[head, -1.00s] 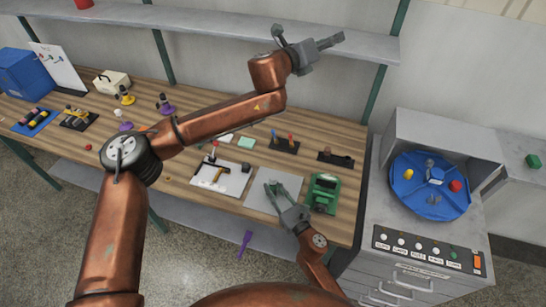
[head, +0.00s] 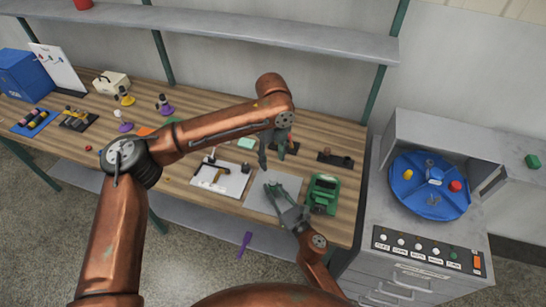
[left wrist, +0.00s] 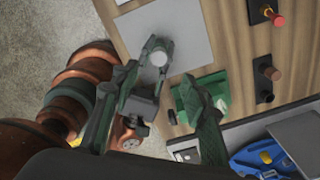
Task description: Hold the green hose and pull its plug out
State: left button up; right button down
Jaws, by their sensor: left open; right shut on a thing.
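My left gripper (head: 272,157) is open and points down over the back of the grey mat (head: 262,205). Its two fingers frame the left wrist view (left wrist: 165,95), with nothing between their tips. My right gripper (head: 275,187) is lower, over the mat. In the left wrist view its fingers close around a small pale round thing (left wrist: 159,58), seen end-on. I cannot tell whether this is part of the hose or plug. A green block-like device (head: 322,193) stands just right of the right gripper. I cannot make out a green hose in either view.
A white sheet with a hammer-like tool (head: 219,180) lies left of the mat. Dark holders (head: 335,159) stand behind on the wooden bench. A grey cabinet with a blue turntable (head: 429,186) stands at the right. A grey shelf (head: 250,32) runs above.

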aim_at(272, 177)
pick_arm(q)
notch_tip(272, 177, down, 12)
jog(key=shift+s+r, duration=0.1)
dwell(0.4)
grip_shut()
dwell(0.5)
